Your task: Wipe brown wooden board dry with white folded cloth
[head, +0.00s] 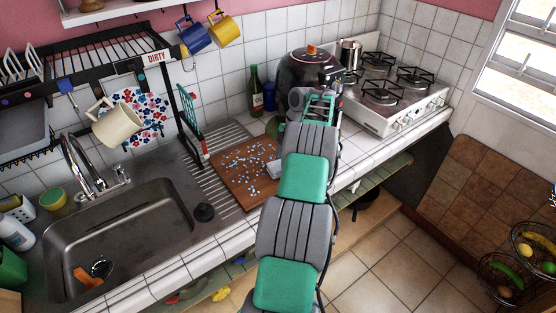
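The brown wooden board (232,192) lies on the ridged metal drainboard and tiled counter, right of the sink. Many small pale-blue water drops are scattered over its middle and upper part. A small white piece, seemingly the folded cloth (273,169), shows at the board's right side, against the edge of my arm. The rest of it is hidden behind my arm. My arm reaches from the bottom of the head view up toward the dark pot. My gripper's fingers are hidden behind the arm links, so their hold on the cloth does not show.
A green bottle (254,91), a blue cup (269,96) and a dark pot (304,72) stand behind. A gas stove (395,115) is at right. A dish rack (100,55) hangs upper left.

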